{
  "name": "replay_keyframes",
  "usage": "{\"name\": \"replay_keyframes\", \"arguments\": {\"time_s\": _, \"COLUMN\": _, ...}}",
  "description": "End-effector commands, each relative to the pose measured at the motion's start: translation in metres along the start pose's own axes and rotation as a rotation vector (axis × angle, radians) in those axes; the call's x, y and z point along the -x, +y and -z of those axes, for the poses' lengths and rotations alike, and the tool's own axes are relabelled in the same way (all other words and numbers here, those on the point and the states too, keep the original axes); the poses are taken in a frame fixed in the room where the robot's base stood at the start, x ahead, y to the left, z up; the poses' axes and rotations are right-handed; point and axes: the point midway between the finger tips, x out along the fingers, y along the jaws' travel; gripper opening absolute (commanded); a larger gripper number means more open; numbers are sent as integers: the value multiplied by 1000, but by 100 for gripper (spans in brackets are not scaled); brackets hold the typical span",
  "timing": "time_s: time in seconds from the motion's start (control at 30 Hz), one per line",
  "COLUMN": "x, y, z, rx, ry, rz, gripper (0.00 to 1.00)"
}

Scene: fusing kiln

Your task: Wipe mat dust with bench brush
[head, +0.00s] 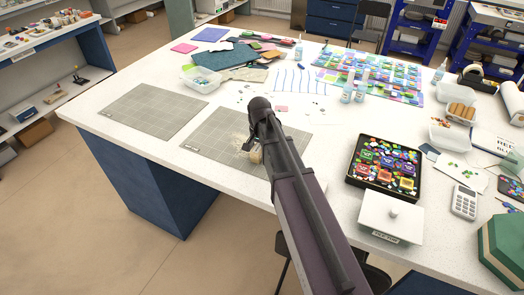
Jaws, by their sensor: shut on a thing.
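Two grey gridded mats lie on the white table. My arm reaches over the right-hand mat (207,148), and the left-hand mat (150,108) is bare. Pale dust (234,138) shows on the right-hand mat, just left of my gripper. My gripper (250,147) is low over this mat, shut on the bench brush (256,156). Only a small tan part of the brush shows. Its bristles, and whether they touch the mat, are hidden by my gripper and arm.
A black tray of coloured glass pieces (352,178), a white lidded box (391,219) and a calculator (465,202) stand to the right. A clear container (201,80) and glue bottles (347,92) stand behind the mats. The table's front edge is close to the mats.

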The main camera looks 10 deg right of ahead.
Motion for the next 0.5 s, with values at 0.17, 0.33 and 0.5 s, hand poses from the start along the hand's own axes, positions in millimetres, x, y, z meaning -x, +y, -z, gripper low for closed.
{"name": "replay_keyframes", "arguments": {"time_s": 0.17, "x": 1, "y": -14, "z": 1, "rx": 3, "ry": 0, "rz": 3, "gripper": 17}}
{"name": "replay_keyframes", "arguments": {"time_s": 0.33, "x": 1, "y": -23, "z": 2, "rx": 2, "ry": 0, "rz": 2, "gripper": 17}}
{"name": "replay_keyframes", "arguments": {"time_s": 0.5, "x": 2, "y": -28, "z": 1, "rx": 0, "ry": 0, "rz": 1, "gripper": 17}}
